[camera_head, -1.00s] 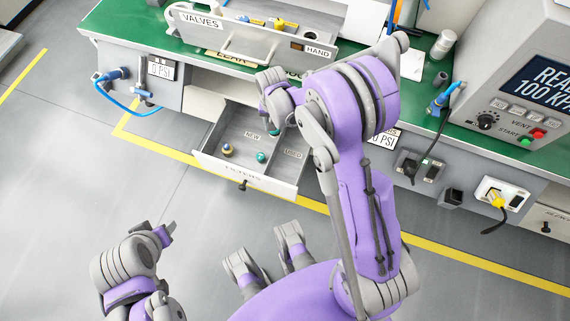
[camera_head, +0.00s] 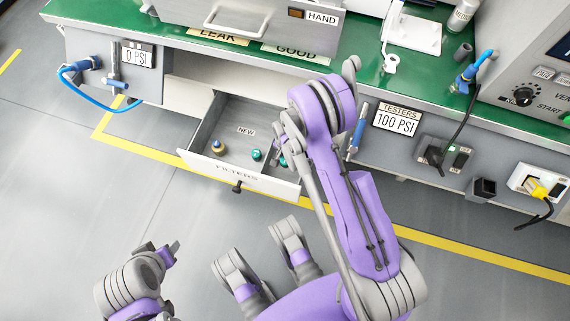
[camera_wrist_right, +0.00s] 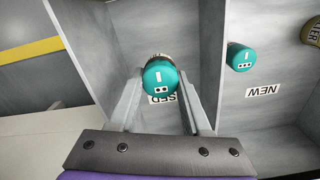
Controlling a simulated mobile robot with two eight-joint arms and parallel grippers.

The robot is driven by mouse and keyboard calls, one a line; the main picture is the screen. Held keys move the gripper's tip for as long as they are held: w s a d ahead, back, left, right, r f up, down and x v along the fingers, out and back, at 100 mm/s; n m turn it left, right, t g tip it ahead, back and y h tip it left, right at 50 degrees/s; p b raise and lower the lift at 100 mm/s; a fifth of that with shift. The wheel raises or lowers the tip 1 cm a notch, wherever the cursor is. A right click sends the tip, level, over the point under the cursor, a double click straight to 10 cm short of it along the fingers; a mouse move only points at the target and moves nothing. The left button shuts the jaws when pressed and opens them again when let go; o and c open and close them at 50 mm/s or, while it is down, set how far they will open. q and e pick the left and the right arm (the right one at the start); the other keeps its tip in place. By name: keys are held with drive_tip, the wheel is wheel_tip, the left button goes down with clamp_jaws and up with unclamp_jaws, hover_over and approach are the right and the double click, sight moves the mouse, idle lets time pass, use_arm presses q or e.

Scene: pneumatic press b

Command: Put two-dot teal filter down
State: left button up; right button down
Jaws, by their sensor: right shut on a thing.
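A teal filter (camera_wrist_right: 160,76) with two dots and a bar on its end is between the fingers of my right gripper (camera_wrist_right: 160,92), which is shut on it. In the right wrist view it is over the USED compartment (camera_wrist_right: 135,20) of the drawer, partly covering that label. Whether it touches the floor is not clear. In the head view my arm mostly hides this gripper (camera_head: 283,158). A second teal filter with two dots (camera_wrist_right: 240,58) is in the NEW compartment (camera_head: 235,115). My left gripper (camera_head: 172,250) is low at the left, away from the drawer; its opening is unclear.
The open FILTERS drawer (camera_head: 205,166) has a divider (camera_wrist_right: 216,60) between its compartments.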

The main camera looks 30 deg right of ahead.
wheel_tip(320, 180, down, 7)
drive_tip(key=shift+r+b, duration=0.2)
drive_tip(key=shift+b, duration=0.6)
drive_tip(key=shift+r, duration=0.1)
drive_tip(key=shift+c, duration=1.8)
unclamp_jaws()
